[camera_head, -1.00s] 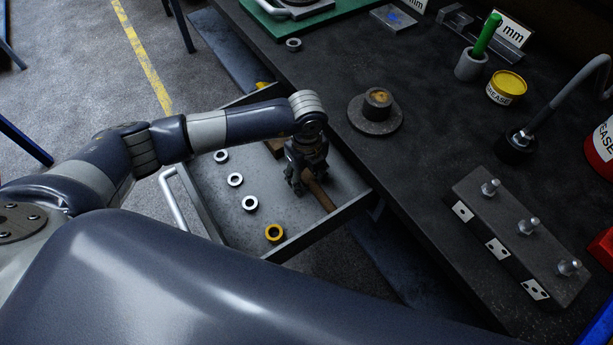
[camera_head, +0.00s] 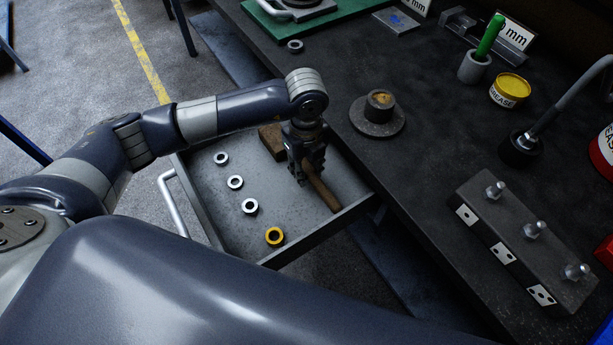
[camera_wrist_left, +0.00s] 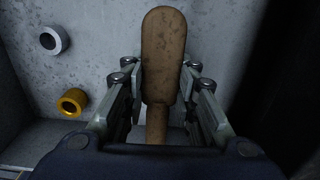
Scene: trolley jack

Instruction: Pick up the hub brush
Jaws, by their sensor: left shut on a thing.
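The hub brush (camera_head: 321,190) has a brown wooden handle. It lies at an angle over the open drawer, with the handle end toward the drawer's front right. A brown block (camera_head: 270,141) behind the gripper looks like its other end, but the join is hidden. My left gripper (camera_head: 303,171) points down into the drawer and is shut on the brush. In the left wrist view the handle (camera_wrist_left: 163,55) runs between the two fingers (camera_wrist_left: 160,105), its rounded end beyond them. Whether the brush is clear of the drawer floor I cannot tell. My right gripper is not in view.
The open drawer (camera_head: 225,220) holds several silver rings (camera_head: 235,182) and a yellow ring (camera_head: 274,236). The dark bench (camera_head: 420,160) beside it carries a round flanged part (camera_head: 377,115), a grease tin (camera_head: 509,90) and a block with studs (camera_head: 525,235).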

